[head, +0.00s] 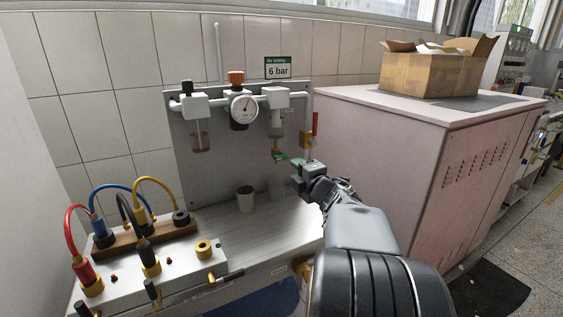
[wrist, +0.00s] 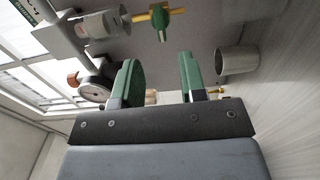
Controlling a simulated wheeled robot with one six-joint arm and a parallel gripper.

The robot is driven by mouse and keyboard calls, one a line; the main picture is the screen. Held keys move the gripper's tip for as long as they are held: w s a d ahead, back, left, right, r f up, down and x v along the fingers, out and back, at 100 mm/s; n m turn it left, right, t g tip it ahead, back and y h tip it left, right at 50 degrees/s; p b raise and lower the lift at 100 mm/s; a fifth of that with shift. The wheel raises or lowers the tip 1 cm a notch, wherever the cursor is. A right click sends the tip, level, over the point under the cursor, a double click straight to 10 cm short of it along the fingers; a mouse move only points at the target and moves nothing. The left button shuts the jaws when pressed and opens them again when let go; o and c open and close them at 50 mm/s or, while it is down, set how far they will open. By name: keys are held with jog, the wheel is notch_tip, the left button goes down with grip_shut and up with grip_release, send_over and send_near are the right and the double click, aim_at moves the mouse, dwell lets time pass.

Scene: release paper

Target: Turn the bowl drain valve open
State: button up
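The bowl drain valve (head: 277,151) is a small brass fitting under the clear bowl (head: 277,131) of the right-hand unit on the grey panel. My gripper (head: 297,170) is just right of and slightly below the valve. In the wrist view my gripper (wrist: 158,78) has its two green-padded fingers apart with nothing held between them. The handle lies beyond the fingertips, apart from both fingers. Contact cannot be confirmed in the head view.
A pressure gauge (head: 243,107) and another bowl (head: 200,137) are to the left. A red-handled valve (head: 316,123) is close on the right. A grey cup (head: 245,198) stands on the bench below. A pink cabinet (head: 385,150) is beside my arm. Cabled equipment (head: 150,265) fills the front left.

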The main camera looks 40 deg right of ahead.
aim_at(283, 158)
jog(key=w, duration=0.3)
jog(key=w+d, duration=0.1)
jog(key=w, duration=0.6)
jog(key=shift+d+b, duration=0.2)
jog(key=shift+b, duration=0.15)
jog(key=shift+c, duration=0.3)
jog(key=c, duration=0.6)
